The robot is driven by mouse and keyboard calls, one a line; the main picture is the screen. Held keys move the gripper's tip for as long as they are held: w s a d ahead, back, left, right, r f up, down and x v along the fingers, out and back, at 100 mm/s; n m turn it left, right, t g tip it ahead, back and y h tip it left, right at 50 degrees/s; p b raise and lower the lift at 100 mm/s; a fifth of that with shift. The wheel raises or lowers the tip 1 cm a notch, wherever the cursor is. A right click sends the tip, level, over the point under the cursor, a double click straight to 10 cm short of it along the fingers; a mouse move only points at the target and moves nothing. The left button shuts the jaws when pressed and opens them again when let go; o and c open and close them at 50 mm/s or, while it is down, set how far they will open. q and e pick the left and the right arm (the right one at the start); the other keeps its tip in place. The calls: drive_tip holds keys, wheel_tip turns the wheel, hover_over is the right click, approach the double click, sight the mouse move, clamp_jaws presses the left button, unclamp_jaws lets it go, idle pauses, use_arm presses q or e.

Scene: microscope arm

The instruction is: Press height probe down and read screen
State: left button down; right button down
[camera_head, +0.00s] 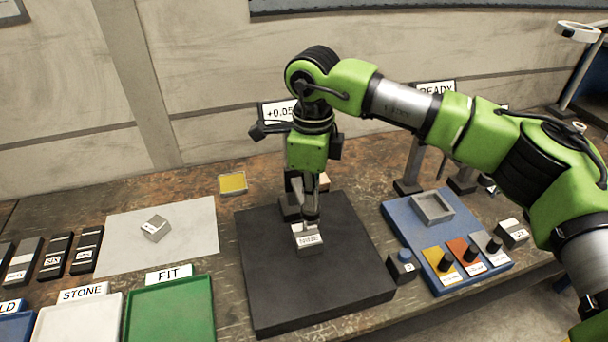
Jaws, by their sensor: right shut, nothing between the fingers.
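My right gripper (311,215) points straight down and is shut and empty. Its fingertips are just above, or touching, a small grey labelled block (308,240) on the black plate (290,300); I cannot tell which. A small screen (275,112) stands behind my arm and shows "+0.05", with its right part hidden by the arm. The height probe cannot be made out clearly; a dark stand (289,208) shows partly behind my gripper. My left gripper is not in view.
A grey block (156,228) sits on a pale sheet (195,240). Green FIT (170,318) and white STONE (75,325) trays are at front left. A blue board (400,222) with coloured knobbed plates lies right. A READY sign (436,88) stands behind my arm.

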idle(0.3)
wheel_tip(320, 180, up, 8)
drive_tip(key=p, duration=0.4)
idle(0.5)
wheel_tip(320, 180, up, 12)
idle(0.7)
idle(0.6)
